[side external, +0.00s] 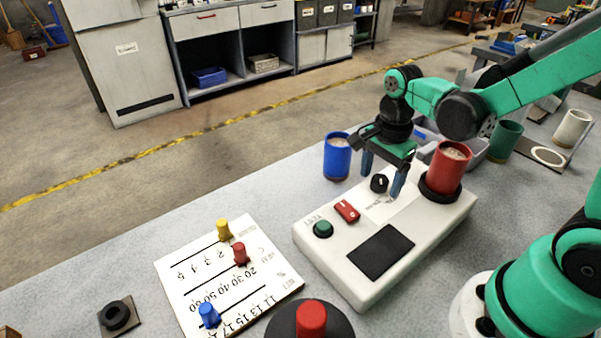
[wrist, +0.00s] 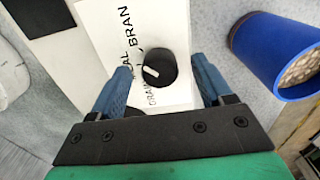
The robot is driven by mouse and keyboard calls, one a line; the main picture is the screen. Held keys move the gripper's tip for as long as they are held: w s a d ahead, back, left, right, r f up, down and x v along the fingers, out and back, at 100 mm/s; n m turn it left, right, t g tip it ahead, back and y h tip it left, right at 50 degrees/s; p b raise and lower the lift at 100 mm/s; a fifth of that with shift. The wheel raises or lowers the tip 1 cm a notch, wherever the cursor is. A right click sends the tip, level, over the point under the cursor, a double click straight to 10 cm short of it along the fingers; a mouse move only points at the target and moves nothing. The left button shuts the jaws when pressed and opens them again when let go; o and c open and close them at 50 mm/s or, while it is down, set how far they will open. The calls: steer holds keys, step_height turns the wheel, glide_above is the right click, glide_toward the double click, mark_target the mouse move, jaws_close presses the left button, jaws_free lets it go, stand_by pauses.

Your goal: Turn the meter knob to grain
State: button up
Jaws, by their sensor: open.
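The meter (side external: 345,255) is a white box on the grey table, with a dark screen, a green button and a red switch. Its black knob (side external: 379,184) sits on a white label plate near the far end. In the wrist view the knob (wrist: 156,68) has a white pointer line, and the words around it include BRAN and GRAIN, partly covered. The pointer slants toward the left side, near the lettering; its exact word is hard to tell. My gripper (wrist: 160,85) is open, with blue fingers on either side of the knob. In the side view my gripper (side external: 382,178) is above the plate.
A red cup of grain (side external: 452,165) stands in a black ring on the meter. A blue cup (side external: 337,158) stands close behind my gripper. A white board (side external: 220,275) with coloured pegs lies at left. A green cup (side external: 503,140) is at right.

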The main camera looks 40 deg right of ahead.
jaws_close()
steer(key=shift+n, duration=0.4)
steer(key=n, duration=0.3)
steer(key=shift+n, duration=0.3)
steer(key=n, duration=0.4)
steer(key=shift+n, duration=0.3)
steer(key=n, duration=0.4)
steer(key=shift+n, duration=2.5)
